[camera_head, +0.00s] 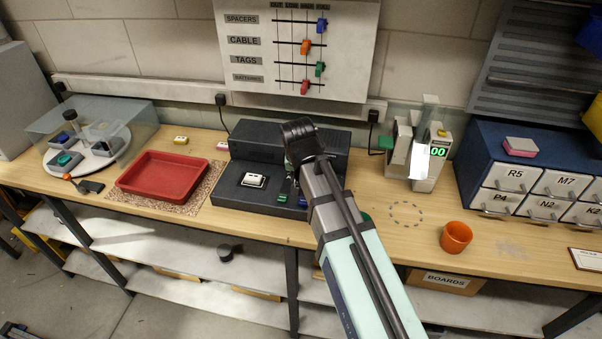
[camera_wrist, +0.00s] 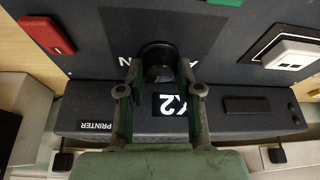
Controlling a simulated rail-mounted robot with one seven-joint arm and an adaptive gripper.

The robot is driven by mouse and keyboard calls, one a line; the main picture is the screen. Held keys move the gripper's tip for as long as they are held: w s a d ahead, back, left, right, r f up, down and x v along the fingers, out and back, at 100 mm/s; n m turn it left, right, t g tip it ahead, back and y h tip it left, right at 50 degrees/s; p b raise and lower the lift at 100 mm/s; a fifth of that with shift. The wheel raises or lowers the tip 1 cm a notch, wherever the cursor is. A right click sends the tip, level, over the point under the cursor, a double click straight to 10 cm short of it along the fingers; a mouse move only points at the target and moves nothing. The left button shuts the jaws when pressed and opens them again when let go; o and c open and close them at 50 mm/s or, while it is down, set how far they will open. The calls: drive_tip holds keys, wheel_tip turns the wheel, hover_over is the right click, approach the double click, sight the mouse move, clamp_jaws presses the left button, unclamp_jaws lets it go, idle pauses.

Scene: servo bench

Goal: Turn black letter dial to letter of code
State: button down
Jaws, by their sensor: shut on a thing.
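The black letter dial (camera_wrist: 158,58) is a round knob on the dark printer panel in the wrist view. My gripper (camera_wrist: 161,76) has its two green fingers on either side of the dial, shut on it. A letter N shows left of the dial; marks to its right are partly hidden by a finger. A small display (camera_wrist: 170,104) between the fingers shows a white character, partly cut off, and a 2. In the head view, my gripper (camera_head: 292,188) is low at the front of the dark printer (camera_head: 245,150), and my arm hides the dial.
A red tray (camera_head: 165,175) stands left of the printer. An orange cup (camera_head: 456,237), a device with a green 00 readout (camera_head: 438,151) and labelled drawers (camera_head: 515,178) are to the right.

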drive_tip(key=shift+m, duration=0.6)
drive_tip(key=shift+f+h, duration=0.1)
drive_tip(key=shift+h, duration=0.2)
drive_tip(key=c, duration=0.8)
unclamp_jaws()
drive_tip(key=v, duration=1.2)
drive_tip(key=shift+w, duration=0.1)
